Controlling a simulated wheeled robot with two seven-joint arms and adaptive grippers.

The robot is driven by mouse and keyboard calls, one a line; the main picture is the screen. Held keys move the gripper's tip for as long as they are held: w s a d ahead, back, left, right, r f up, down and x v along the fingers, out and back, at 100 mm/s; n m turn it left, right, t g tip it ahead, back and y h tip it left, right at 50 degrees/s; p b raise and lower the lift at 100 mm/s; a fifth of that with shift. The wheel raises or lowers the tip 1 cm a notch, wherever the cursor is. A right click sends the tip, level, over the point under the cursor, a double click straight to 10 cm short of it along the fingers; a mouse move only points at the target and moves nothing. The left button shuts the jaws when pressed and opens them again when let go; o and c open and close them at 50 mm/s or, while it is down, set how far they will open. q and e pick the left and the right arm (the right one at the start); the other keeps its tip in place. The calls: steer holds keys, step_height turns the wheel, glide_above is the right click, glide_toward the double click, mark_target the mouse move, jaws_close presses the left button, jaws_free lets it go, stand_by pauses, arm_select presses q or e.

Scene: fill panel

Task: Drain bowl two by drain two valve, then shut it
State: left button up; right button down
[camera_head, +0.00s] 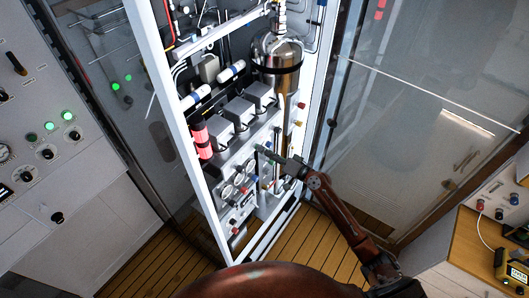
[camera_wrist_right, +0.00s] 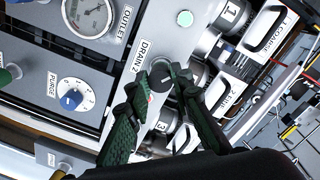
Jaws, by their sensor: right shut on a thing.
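The drain two valve is a dark round knob (camera_wrist_right: 161,80) beside a "DRAIN 2" label on a grey panel in the right wrist view. My right gripper (camera_wrist_right: 160,78) has its green fingers closed around this knob, one on each side. In the head view my right gripper (camera_head: 264,153) reaches into the open cabinet at the panel, and its fingers hide the knob there. I cannot tell for certain which bowl is bowl two. My left gripper is out of view.
A pressure gauge (camera_wrist_right: 89,14) marked "OUTLET" and a blue "PURGE" knob (camera_wrist_right: 71,100) sit close to the valve. A steel cylinder (camera_head: 278,52) and a red-lit tube (camera_head: 201,139) are in the cabinet. A glass door (camera_head: 420,95) stands open at right.

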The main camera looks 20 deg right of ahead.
steer(key=m+p, duration=0.2)
steer(key=m, duration=0.8)
steer(key=shift+m, duration=0.4)
stand_by(0.4)
steer(key=c, duration=1.7)
jaws_free()
steer(key=v, duration=1.2)
steer(key=shift+w+d+r, duration=0.1)
steer(key=shift+w+d, duration=0.05)
steer(key=shift+d, duration=0.05)
